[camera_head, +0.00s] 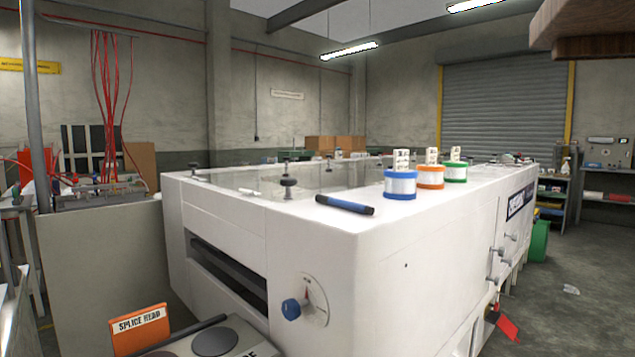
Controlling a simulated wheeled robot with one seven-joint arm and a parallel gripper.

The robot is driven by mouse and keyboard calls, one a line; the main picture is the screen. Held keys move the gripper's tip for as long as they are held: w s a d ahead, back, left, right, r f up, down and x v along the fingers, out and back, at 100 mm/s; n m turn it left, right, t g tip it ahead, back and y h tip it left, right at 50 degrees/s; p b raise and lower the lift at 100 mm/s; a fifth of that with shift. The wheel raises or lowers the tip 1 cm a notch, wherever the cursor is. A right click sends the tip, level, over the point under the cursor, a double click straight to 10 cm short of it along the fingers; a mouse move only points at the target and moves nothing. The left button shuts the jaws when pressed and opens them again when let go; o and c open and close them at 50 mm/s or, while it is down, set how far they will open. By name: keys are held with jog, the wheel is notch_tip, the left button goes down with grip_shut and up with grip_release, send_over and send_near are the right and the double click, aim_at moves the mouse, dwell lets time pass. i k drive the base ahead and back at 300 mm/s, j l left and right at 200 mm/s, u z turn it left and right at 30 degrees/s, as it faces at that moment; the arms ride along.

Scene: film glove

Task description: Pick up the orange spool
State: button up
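The orange spool (430,178) stands upright on the top of a large white machine (400,235), near its right side. It has orange rims, a pale band and a white block on top. A blue spool (400,186) stands close to its left and nearer to me. A green spool (454,172) stands close to its right and farther back. The three form a slanting row, each with a white block on top. My gripper is not in view, so its state does not show.
A blue and black marker (345,204) lies left of the spools. Black knobs (289,188) stand on the machine top. A dial with a blue knob (291,309) is on its front. A brown object (590,30) fills the upper right corner. Open floor (570,305) lies right.

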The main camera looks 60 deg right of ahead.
aim_at(431, 176)
jog(key=z, duration=1.3)
